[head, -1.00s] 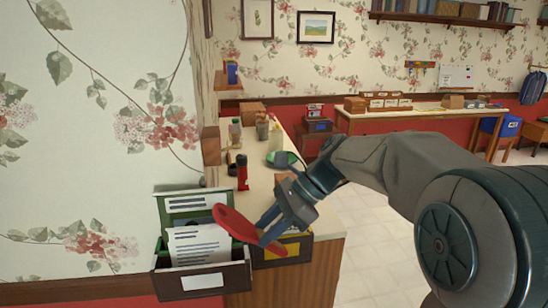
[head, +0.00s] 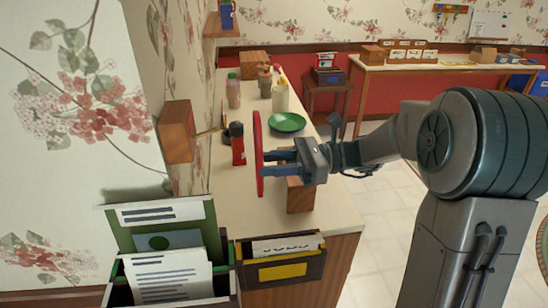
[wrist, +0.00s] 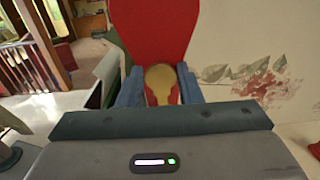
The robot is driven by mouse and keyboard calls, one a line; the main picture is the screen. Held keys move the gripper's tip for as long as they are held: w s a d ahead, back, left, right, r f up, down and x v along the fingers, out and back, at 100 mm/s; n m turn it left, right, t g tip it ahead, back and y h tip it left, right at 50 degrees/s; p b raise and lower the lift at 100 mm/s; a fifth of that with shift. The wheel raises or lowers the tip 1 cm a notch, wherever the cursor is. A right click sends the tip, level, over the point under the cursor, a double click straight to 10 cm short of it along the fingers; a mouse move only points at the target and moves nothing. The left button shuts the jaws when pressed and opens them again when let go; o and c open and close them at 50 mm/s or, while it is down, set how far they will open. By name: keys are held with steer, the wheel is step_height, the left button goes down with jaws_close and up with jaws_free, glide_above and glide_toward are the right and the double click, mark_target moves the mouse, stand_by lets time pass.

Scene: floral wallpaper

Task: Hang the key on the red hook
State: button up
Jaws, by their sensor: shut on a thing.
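My gripper (head: 268,164) is shut on a flat red thing (head: 258,152), held nearly upright and edge-on above the near counter. In the wrist view the red thing (wrist: 152,28) stands beyond the blue fingers, with a rounded gold part (wrist: 158,80) between them. I see no key shape on it and cannot tell whether it is the key. A narrow rack (head: 450,8) with small coloured parts is on the far wall at the top right. It is too small to make out a red hook there.
A wooden block (head: 177,132) juts from the left wall. The counter holds a red bottle (head: 238,148), a green plate (head: 287,122) and a brown block (head: 300,196) below my gripper. File holders (head: 170,240) stand near left. A long table (head: 440,66) is at the back.

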steer(key=f+b+x, duration=0.1)
steer(key=b+x, duration=0.2)
steer(key=x, duration=0.7)
steer(key=shift+s+f, duration=0.2)
steer(key=shift+s, duration=0.05)
stand_by(0.7)
steer(key=shift+d+f, duration=0.1)
steer(key=shift+d, duration=0.05)
stand_by(0.4)
steer(key=o, duration=1)
steer(key=shift+o, duration=0.2)
